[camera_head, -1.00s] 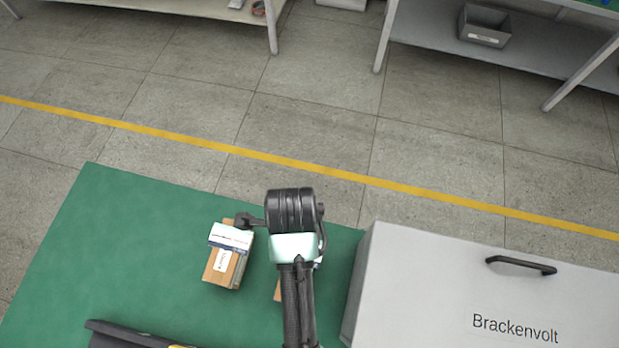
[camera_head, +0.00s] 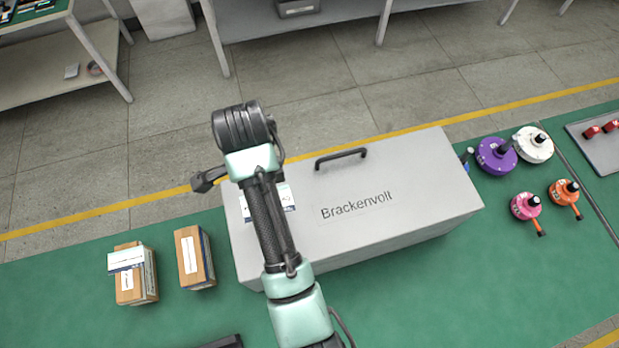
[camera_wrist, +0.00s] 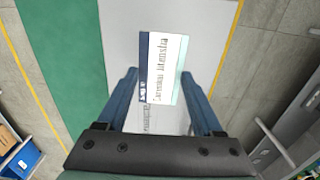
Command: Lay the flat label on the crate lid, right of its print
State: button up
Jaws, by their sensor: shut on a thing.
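My gripper (camera_wrist: 159,76) is shut on a flat white label (camera_wrist: 165,68) with a dark blue band at one edge. In the head view the label (camera_head: 287,198) shows partly behind my arm, over the left part of the grey crate lid (camera_head: 410,170). The lid's print, "Brackenvolt" (camera_head: 356,205), is to the right of the label in the head view. In the wrist view the lid (camera_wrist: 115,35) lies beneath the label, and part of the print (camera_wrist: 146,118) shows below it. I cannot tell how high the label is above the lid.
A black handle (camera_head: 341,158) stands up from the lid's far side. Two cardboard boxes (camera_head: 192,258) stand left of the crate; the left one bears a similar white label (camera_head: 126,258). Purple, white, pink and orange motors (camera_head: 495,157) are right of the crate. The lid's right part is clear.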

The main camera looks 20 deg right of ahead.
notch_tip(320, 180, down, 10)
jog(key=shift+w+d+r, duration=0.15)
dwell(0.4)
jog(key=shift+f, duration=0.2)
jog(key=o, duration=1.3)
jog(key=shift+r, duration=0.15)
notch_tip(320, 180, up, 11)
jog(key=shift+f+p, duration=0.1)
jog(key=shift+p, duration=0.25)
jog(key=shift+r+p, duration=0.7)
jog(key=shift+p, duration=0.05)
